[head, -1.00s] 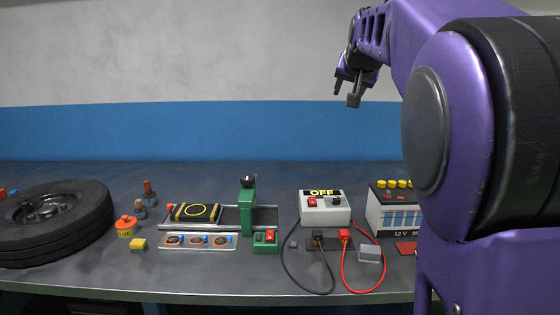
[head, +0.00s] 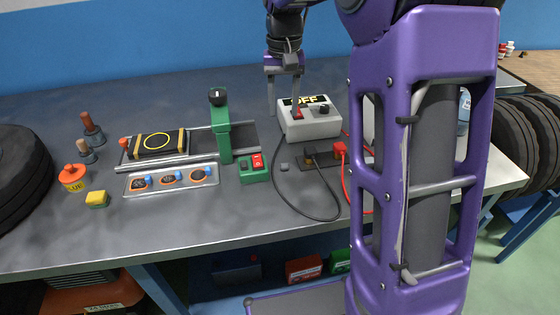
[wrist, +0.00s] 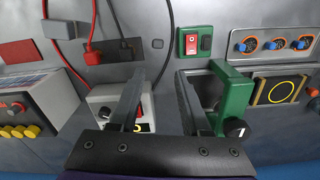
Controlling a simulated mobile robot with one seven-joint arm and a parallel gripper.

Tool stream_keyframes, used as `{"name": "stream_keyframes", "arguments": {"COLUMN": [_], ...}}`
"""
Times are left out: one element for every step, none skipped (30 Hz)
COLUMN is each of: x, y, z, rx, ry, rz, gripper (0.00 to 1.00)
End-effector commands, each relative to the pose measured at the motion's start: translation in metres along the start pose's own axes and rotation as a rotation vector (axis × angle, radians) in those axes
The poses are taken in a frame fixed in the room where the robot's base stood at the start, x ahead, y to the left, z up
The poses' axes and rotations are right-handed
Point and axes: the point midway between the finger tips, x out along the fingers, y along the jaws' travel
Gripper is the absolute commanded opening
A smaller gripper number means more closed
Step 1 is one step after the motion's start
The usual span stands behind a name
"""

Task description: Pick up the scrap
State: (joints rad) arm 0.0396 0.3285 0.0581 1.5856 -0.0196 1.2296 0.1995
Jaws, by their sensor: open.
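I cannot be sure which is the scrap. My gripper (head: 285,112) is open and empty, pointing down at the left end of the OFF box, above and behind the small piece.
The OFF box (head: 312,121) stands close by my right finger. The green post (head: 221,135) and green switch block (head: 254,168) stand left of the piece. Black (head: 276,190) and red cables loop over the bench (head: 240,215). The front strip of the bench is mostly clear.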

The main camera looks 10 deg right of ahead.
Motion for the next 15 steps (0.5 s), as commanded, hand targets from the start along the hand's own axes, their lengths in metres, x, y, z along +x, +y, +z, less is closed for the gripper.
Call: {"name": "stream_keyframes", "arguments": {"x": [0.009,0.014,0.022,0.029,0.036,0.045,0.051,0.058,0.067,0.073,0.080,0.087,0.093,0.098,0.104], "y": [0.000,0.000,0.000,0.000,0.000,0.000,0.000,0.000,0.001,0.001,0.001,0.001,0.001,0.001,0.001], "z": [0.001,0.001,0.001,0.001,0.001,0.001,0.001,0.001,0.001,0.001,0.001,0.000,0.000,0.000,0.000], "rx": [0.000,0.000,0.000,0.000,0.000,0.000,0.000,0.000,0.000,0.000,0.000,0.000,0.000,0.000,0.000], "ry": [-0.004,-0.005,-0.005,-0.005,-0.006,-0.004,-0.005,-0.004,-0.004,-0.004,-0.005,-0.003,-0.003,-0.002,-0.002], "rz": [0.001,0.001,0.001,0.001,0.001,0.001,0.001,0.001,0.001,0.001,0.001,0.001,0.001,0.001,0.001], "gripper": [0.47,0.47,0.47,0.47,0.47,0.47,0.47,0.47,0.47,0.47,0.47,0.47,0.47,0.47,0.47]}}
